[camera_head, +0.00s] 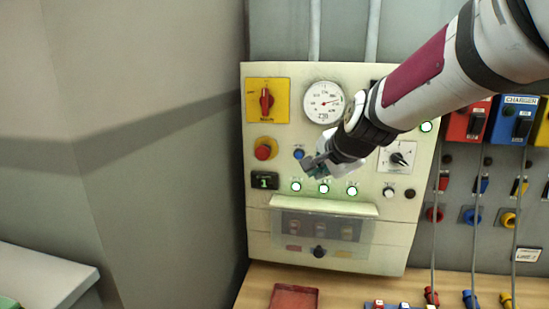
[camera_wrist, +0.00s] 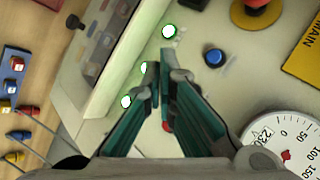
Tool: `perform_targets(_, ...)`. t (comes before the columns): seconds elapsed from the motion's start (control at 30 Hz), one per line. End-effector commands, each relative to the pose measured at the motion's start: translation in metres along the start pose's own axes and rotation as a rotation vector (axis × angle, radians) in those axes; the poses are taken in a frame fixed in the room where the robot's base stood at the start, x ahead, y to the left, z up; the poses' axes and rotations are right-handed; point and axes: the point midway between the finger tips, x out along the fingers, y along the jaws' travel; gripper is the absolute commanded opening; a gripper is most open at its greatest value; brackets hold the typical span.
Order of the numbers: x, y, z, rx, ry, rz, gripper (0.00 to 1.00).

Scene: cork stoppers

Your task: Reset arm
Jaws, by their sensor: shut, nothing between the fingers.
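My gripper (camera_head: 318,165) is in front of the cream control panel (camera_head: 259,222) in the head view, at the end of my arm that comes in from the upper right. In the wrist view my gripper (camera_wrist: 160,75) has its two teal fingers together, with nothing held between them. The fingertips point at the panel face, near the row of green-lit lamps (camera_head: 296,186) and the blue button (camera_head: 299,154). I cannot tell whether they touch the panel. The blue button also shows in the wrist view (camera_wrist: 214,57), apart from the fingertips.
The panel carries a dial gauge (camera_head: 323,102), a red rotary switch (camera_head: 266,101), a red mushroom button (camera_head: 263,151) and a clear-covered compartment (camera_head: 318,230). A wooden bench (camera_head: 350,285) with a red tray (camera_head: 293,297) lies below. Charger boxes (camera_head: 515,120) with cables stand right.

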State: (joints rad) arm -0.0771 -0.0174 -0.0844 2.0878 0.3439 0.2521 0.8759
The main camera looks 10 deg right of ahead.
Motion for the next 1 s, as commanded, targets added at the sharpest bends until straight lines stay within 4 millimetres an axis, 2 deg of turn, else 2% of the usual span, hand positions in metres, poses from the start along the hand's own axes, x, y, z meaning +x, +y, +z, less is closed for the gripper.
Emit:
perform_targets(0.17, -0.054, 0.033, 0.022, -0.279, -0.058, 0.047, 0.00)
perform_targets(0.3, -0.097, 0.076, 0.041, -0.550, -0.111, 0.101, 0.00)
perform_targets(0.5, -0.146, 0.146, 0.063, -0.908, -0.182, 0.189, 0.00)
perform_targets(0.6, -0.162, 0.176, 0.070, -1.041, -0.212, 0.228, 0.00)
perform_targets(0.7, -0.172, 0.196, 0.074, -1.131, -0.234, 0.257, 0.00)
perform_targets(0.83, -0.178, 0.209, 0.076, -1.185, -0.248, 0.276, 0.00)
perform_targets(1.0, -0.178, 0.209, 0.076, -1.186, -0.249, 0.276, 0.00)
